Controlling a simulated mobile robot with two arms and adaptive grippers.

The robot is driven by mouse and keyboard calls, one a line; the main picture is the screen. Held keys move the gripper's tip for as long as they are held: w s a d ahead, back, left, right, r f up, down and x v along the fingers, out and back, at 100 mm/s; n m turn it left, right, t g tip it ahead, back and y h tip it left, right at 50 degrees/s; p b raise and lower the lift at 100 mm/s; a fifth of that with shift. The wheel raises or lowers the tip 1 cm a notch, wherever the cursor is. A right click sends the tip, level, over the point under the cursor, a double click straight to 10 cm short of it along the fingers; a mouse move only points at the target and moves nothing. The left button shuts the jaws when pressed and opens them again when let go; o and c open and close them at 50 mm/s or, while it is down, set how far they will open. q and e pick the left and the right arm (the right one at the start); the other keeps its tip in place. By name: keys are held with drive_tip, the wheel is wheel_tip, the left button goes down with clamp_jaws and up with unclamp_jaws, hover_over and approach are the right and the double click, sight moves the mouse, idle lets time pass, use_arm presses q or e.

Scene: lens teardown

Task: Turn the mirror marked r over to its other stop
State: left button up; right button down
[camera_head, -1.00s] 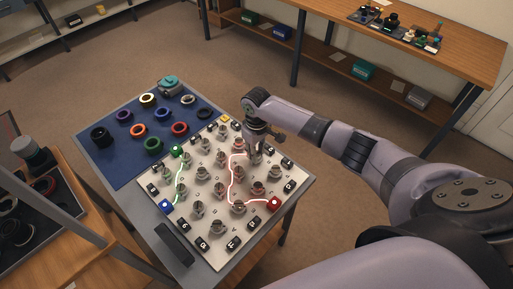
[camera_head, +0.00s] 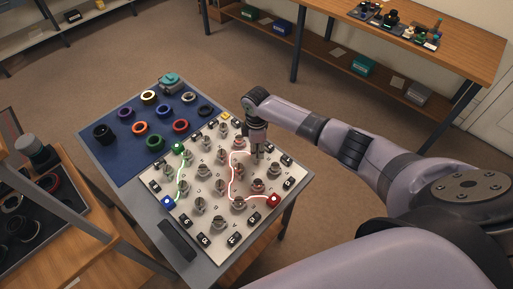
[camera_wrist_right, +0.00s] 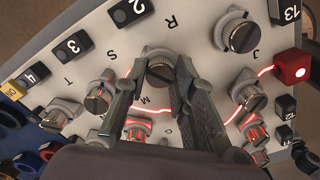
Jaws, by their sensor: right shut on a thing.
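The mirror marked r is a round metal post (camera_wrist_right: 159,70) on a grey base, with the letter R printed beside it in the right wrist view. My right gripper (camera_wrist_right: 163,58) has its two fingers on either side of this mirror and is shut on it. In the head view my right gripper (camera_head: 257,153) points down at the far right part of the white board (camera_head: 215,252) and hides most of that mirror. Which stop the mirror rests at cannot be told. My left gripper is not in view.
Other mirrors stand close around, such as those marked J (camera_wrist_right: 237,34) and S (camera_wrist_right: 98,98). A red block (camera_head: 274,200) sits at the board's right with a glowing red line. A green block (camera_head: 178,149) and blue block (camera_head: 168,202) are at the left. Rings lie on a blue mat (camera_head: 108,165).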

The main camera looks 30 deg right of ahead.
drive_tip(key=shift+n, duration=1)
drive_tip(key=c, duration=1.3)
unclamp_jaws()
drive_tip(key=shift+c, duration=0.2)
drive_tip(key=shift+r, duration=0.1)
wheel_tip(320, 180, up, 12)
drive_tip(key=shift+a, duration=0.1)
